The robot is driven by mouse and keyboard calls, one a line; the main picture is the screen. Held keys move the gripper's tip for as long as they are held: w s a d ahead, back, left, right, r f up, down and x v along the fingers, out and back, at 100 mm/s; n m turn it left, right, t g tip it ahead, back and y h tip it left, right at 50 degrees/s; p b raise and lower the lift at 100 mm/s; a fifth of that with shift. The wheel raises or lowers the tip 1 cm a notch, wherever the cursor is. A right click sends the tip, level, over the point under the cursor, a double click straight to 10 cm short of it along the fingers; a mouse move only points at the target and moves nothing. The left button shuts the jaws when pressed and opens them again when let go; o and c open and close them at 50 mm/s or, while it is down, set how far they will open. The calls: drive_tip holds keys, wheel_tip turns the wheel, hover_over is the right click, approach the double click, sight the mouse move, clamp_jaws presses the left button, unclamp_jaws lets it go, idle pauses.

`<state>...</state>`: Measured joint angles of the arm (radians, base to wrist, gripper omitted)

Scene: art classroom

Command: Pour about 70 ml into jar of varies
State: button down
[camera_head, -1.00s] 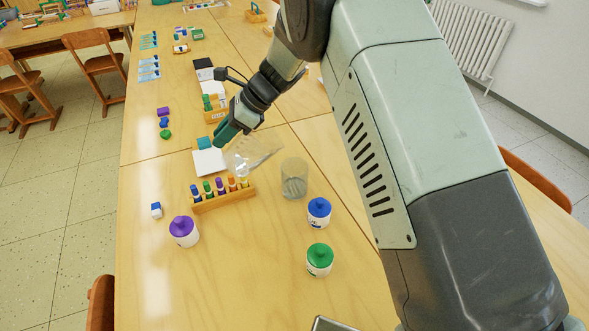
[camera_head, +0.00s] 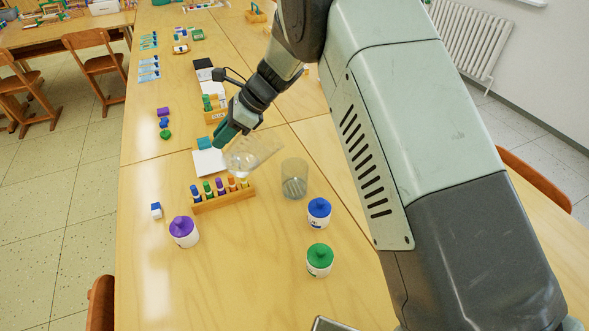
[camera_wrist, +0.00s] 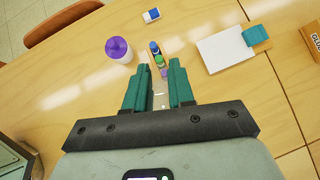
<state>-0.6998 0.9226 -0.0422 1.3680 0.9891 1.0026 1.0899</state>
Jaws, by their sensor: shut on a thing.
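My gripper (camera_head: 226,134) is shut on a clear see-through cup (camera_head: 253,154) and holds it tilted above the table. The fingers also show in the wrist view (camera_wrist: 159,84), where the cup between them is hard to make out. A clear open jar (camera_head: 294,179) stands upright on the table just right of the cup. The cup is beside the jar and a little apart from it in the picture. I cannot tell how much liquid is in either, and no stream shows.
A wooden rack (camera_head: 224,198) of colored paint bottles stands below the cup. Purple (camera_head: 184,231), blue (camera_head: 318,212) and green (camera_head: 319,259) lidded pots stand nearby. A white pad (camera_head: 209,162) lies behind the rack.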

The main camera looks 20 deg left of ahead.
drive_tip(key=shift+a, duration=0.1)
idle(0.7)
drive_tip(key=shift+s+a+f+t+h, duration=0.3)
drive_tip(key=shift+s+a+t+h, duration=0.15)
drive_tip(key=shift+a+h, duration=0.25)
drive_tip(key=s+a+f+t+h+b, duration=0.1)
drive_tip(key=s+a+f+t+h, duration=0.1)
drive_tip(key=f+h, duration=0.4)
drive_tip(key=shift+s+a+t, duration=0.25)
drive_tip(key=shift+a+t, duration=0.4)
drive_tip(key=shift+a, duration=0.55)
